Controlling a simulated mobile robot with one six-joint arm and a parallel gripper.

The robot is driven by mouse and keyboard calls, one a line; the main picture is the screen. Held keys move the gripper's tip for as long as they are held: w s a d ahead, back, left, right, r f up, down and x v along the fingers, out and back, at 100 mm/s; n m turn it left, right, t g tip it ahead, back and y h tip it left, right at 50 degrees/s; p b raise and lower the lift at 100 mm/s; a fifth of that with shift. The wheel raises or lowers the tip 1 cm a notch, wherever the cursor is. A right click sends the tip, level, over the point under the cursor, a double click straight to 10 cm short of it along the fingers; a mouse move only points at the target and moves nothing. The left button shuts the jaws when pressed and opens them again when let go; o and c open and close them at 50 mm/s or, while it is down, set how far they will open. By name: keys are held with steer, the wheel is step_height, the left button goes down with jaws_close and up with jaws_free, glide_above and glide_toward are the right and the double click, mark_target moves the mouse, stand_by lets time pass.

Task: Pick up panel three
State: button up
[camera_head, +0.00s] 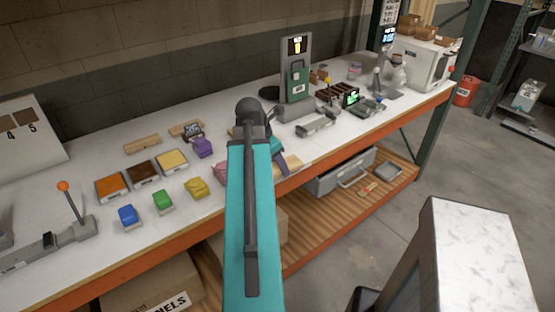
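Three square panels in grey trays stand in a row on the white bench: an orange one (111,187), a dark brown one (142,173) and a pale yellow one (172,160). No number is readable on them, so I cannot tell which is panel three. A white board (28,140) at the far left shows brown squares with the numbers 4 and 5. My teal arm reaches over the bench, to the right of the panels.
Blue (128,216), green (162,200), yellow (197,187) and purple (203,148) small blocks lie near the panels. An orange-knobbed lever (65,188) rises at the left. A green machine (297,80) stands further back.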

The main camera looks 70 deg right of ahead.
mark_target(279, 171)
steer(key=a, duration=0.1)
steer(key=s+a, duration=0.1)
steer(key=shift+s+a+r, duration=0.1)
steer(key=shift+a, duration=0.25)
steer(key=shift+b, duration=0.9)
steer(key=shift+b, duration=0.4)
steer(key=b, duration=0.3)
steer(key=shift+s+a, duration=0.2)
steer(key=shift+a, duration=0.2)
steer(key=shift+a+b, duration=0.1)
steer(key=shift+b, duration=0.4)
steer(key=shift+s+a+b, duration=0.2)
steer(key=shift+a+b, duration=0.15)
steer(key=shift+b, duration=0.75)
steer(key=shift+s+a+r+b, duration=0.15)
steer(key=shift+a+r+b, duration=0.1)
steer(key=shift+b, duration=0.35)
